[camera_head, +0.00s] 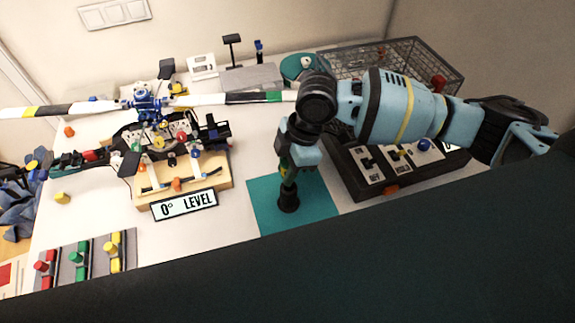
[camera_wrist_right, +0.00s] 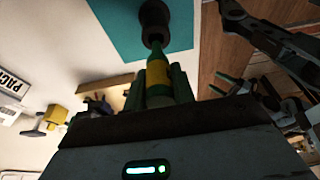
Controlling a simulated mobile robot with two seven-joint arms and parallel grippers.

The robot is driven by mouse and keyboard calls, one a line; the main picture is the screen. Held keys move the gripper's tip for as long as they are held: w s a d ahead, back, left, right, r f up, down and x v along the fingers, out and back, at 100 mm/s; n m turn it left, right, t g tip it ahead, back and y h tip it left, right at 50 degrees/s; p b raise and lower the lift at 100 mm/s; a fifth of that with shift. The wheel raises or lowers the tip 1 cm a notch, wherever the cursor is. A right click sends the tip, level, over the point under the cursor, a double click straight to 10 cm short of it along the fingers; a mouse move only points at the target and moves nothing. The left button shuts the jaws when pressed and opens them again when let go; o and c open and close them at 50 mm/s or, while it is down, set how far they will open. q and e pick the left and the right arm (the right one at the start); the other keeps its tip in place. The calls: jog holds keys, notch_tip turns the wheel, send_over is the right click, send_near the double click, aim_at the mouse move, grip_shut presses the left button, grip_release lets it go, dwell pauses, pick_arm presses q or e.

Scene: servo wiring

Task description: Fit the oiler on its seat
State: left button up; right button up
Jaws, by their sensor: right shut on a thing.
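My right gripper (camera_head: 289,172) hangs over the teal mat and is shut on the oiler. In the right wrist view, the oiler is a green body with a yellow band (camera_wrist_right: 160,76) between my fingers, narrowing away from the camera. A black round piece (camera_head: 288,201), perhaps the seat or the oiler's dark end, shows directly below the gripper over the mat. It also shows in the wrist view (camera_wrist_right: 153,20), in line with the oiler's narrow end. I cannot tell whether they join or only overlap. My left gripper is not in view.
The teal mat (camera_head: 265,213) is otherwise bare. A black switch panel (camera_head: 358,185) stands right of it, with a wire basket (camera_head: 440,66) behind. A rotor model (camera_head: 145,118) on a wooden base and a "0° LEVEL" sign (camera_head: 184,205) are at left.

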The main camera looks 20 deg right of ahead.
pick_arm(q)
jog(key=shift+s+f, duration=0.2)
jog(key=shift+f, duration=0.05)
pick_arm(e)
jog(key=shift+f, duration=0.55)
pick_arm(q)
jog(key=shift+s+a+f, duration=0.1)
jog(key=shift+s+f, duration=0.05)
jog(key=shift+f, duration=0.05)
pick_arm(e)
jog(key=shift+f, duration=0.4)
pick_arm(q)
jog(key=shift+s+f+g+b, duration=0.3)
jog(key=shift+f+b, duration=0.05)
jog(key=shift+b, duration=0.05)
pick_arm(e)
jog(key=shift+f, duration=0.95)
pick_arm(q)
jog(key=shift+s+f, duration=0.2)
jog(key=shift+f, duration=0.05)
pick_arm(e)
jog(key=shift+f, duration=0.5)
jog(key=o, duration=1.1)
